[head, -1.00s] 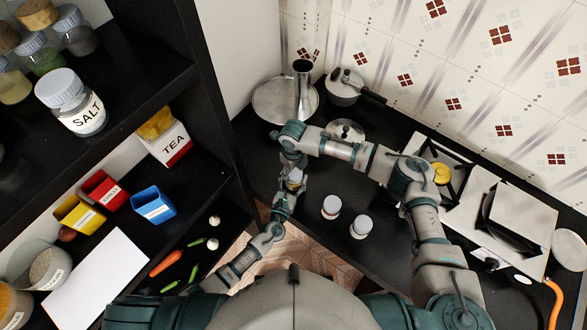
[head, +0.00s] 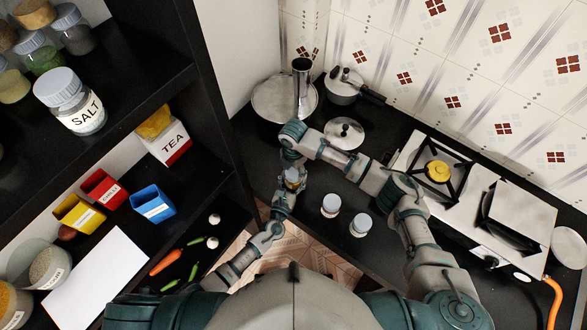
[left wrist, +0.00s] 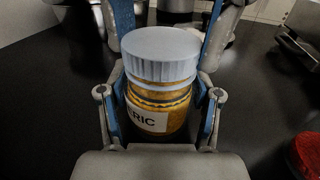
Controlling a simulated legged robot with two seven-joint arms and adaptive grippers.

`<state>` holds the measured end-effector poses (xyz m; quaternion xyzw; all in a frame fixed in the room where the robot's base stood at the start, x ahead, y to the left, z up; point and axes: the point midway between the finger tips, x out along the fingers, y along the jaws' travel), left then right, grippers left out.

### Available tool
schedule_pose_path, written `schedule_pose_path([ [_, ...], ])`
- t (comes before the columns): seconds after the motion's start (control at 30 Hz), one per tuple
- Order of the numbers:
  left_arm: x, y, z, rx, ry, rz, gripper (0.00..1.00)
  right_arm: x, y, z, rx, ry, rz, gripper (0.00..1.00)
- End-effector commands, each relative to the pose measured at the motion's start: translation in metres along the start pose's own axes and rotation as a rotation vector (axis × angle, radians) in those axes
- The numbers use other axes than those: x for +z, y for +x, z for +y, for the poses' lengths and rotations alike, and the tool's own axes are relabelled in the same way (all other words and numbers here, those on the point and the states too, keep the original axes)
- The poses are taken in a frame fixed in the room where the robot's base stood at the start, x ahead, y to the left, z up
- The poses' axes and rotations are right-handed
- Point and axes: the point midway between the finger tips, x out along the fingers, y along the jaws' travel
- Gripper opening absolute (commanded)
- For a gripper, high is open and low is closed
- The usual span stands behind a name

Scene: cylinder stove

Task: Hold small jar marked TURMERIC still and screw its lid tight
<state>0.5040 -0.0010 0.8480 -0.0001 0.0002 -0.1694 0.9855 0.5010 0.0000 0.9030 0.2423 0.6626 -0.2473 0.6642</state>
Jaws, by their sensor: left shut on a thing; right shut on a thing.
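The small turmeric jar (left wrist: 158,115) stands upright in the left wrist view, with orange-yellow contents and a white label of which "RIC" shows. A ribbed grey lid (left wrist: 160,55) is on its top; a narrow neck band shows below it, and I cannot tell how tight it is. My left gripper (left wrist: 163,122) is shut on the jar body, a finger on each side. My right gripper (head: 292,166) comes from above and is shut on the lid; its blue fingers flank the lid in the left wrist view. In the head view the jar (head: 293,180) is small and partly hidden between the grippers.
Two white-lidded jars (head: 331,204) (head: 360,224) stand on the black counter to the right. Pots and a lid (head: 345,133) are behind, and a gas stove (head: 440,170) is at the right. A dark shelf (head: 215,90) with jars and boxes rises at the left.

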Motion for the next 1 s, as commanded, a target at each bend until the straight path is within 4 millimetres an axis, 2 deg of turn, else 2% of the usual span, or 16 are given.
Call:
schedule_pose_path([
  [0.47,-0.0012,-0.0009,-0.0028,-0.006,0.002,0.003,0.0,-0.0033,0.0004,0.0004,-0.005,1.472,0.017,0.46],
  [0.9,-0.0014,-0.0011,-0.003,-0.006,0.001,0.003,0.0,-0.0055,0.0008,0.0015,-0.022,2.95,0.028,0.46],
  [0.97,-0.0014,-0.001,-0.003,-0.006,0.001,0.003,0.0,-0.0051,0.0007,0.0017,-0.023,3.109,0.029,0.46],
  [1.0,-0.0014,-0.001,-0.003,-0.006,0.001,0.003,0.0,-0.0048,0.0007,0.0018,0.022,-3.087,-0.029,0.46],
])
